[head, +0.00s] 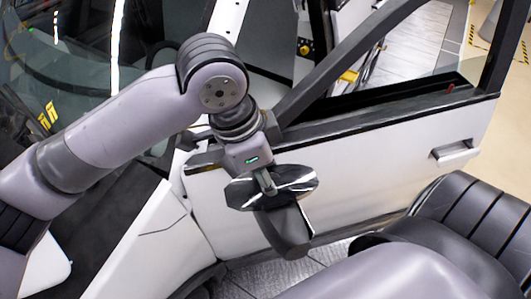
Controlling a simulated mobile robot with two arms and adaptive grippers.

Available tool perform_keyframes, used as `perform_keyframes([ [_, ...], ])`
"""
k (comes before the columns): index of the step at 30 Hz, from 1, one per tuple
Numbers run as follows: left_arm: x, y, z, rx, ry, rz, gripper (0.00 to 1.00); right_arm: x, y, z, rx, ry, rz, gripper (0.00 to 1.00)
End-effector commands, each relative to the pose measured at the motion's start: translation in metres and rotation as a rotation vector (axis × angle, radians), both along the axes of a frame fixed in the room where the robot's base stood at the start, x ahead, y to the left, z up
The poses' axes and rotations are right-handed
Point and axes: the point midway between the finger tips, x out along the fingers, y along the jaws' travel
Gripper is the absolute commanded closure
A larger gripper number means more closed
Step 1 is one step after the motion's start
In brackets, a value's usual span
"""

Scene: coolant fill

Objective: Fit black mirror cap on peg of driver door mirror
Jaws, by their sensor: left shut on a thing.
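My left gripper (266,181) hangs down in front of the white driver door (355,185), a green light on its body. It is shut on a glossy black oval piece with bright streaks, the black mirror cap (298,184). Just below the cap is a dark, curved piece (285,233) with a pale right edge. I cannot tell whether it is the mirror's housing, nor whether the cap touches it. The peg cannot be made out. My right gripper is not in view.
The door handle (455,152) is on the right. The window frame (350,48) slants up behind my left gripper. The windshield (60,70) and white fender (140,240) lie to the left. My right arm fills the lower right, close to the door.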

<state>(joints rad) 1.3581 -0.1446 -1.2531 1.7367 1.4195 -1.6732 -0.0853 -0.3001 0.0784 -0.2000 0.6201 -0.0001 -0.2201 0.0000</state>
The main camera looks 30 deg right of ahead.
Motion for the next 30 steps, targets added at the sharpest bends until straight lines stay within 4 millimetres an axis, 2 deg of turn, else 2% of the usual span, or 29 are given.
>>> perform_keyframes([
  [20,0.0,0.0,-0.018,0.0,0.001,0.0,0.88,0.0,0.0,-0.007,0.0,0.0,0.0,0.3],
  [21,0.0,0.0,-0.017,0.0,0.001,-0.001,0.57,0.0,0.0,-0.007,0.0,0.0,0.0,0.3],
  [30,0.0,0.0,-0.017,0.0,0.0,0.0,0.37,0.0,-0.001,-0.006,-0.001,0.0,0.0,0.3],
])
